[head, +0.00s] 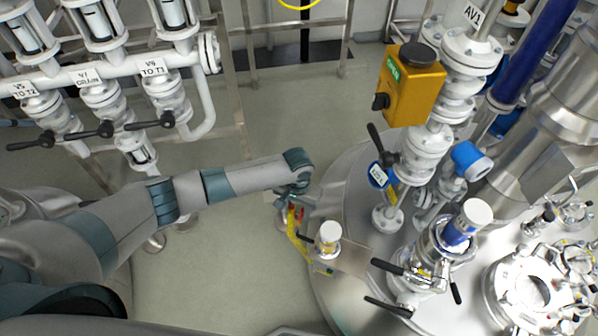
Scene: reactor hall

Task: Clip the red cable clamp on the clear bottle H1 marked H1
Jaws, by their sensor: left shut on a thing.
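My left gripper (294,201) points down at the left edge of the big steel vessel. It is shut on a small red thing that looks like the red cable clamp (299,213), largely hidden by the fingers. A yellow cable (293,238) hangs just below the clamp. A small white-topped fitting (329,234) stands on a flat plate to the lower right of the gripper, apart from it. I cannot make out an H1 mark, so I cannot tell which thing is the clear bottle H1. My right gripper is not in view.
The steel vessel (346,190) carries a valve stack with a yellow box (411,85), black handles and a blue-banded fitting (461,224). Pipes with labelled valves (104,92) stand at the upper left. The floor (215,270) between is clear.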

